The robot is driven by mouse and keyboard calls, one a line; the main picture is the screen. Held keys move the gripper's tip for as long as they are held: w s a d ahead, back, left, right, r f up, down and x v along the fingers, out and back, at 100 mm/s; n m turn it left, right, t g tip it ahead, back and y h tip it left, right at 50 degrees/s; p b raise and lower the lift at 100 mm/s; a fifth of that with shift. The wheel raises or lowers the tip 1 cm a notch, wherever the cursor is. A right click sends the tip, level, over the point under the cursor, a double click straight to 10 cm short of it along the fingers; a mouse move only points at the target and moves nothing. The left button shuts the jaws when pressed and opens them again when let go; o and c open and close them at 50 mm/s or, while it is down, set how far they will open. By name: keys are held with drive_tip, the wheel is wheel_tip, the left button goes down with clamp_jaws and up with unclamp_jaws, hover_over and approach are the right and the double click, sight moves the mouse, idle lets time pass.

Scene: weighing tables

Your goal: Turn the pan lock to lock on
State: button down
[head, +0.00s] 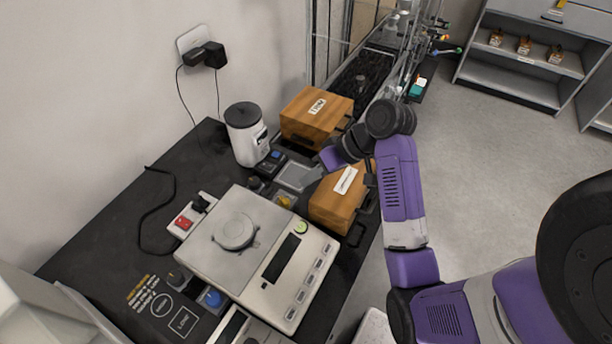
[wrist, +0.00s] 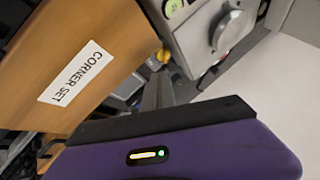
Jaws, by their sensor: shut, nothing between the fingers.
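The balance (head: 215,262), a pale grey scale with a round pan (head: 236,229), sits on the black table in the head view.
A wooden box labelled CORNER SET (wrist: 40,60) stands close on the left in the wrist view. In the head view, another wooden box (head: 305,128), a white canister (head: 244,140), a red switch (head: 184,222) and a blue button (head: 212,298) crowd the table. Open floor lies right.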

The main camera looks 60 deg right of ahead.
sight(284, 203)
drive_tip(key=x, duration=0.7)
drive_tip(key=shift+w+f, duration=0.1)
drive_tip(key=shift+f, duration=0.1)
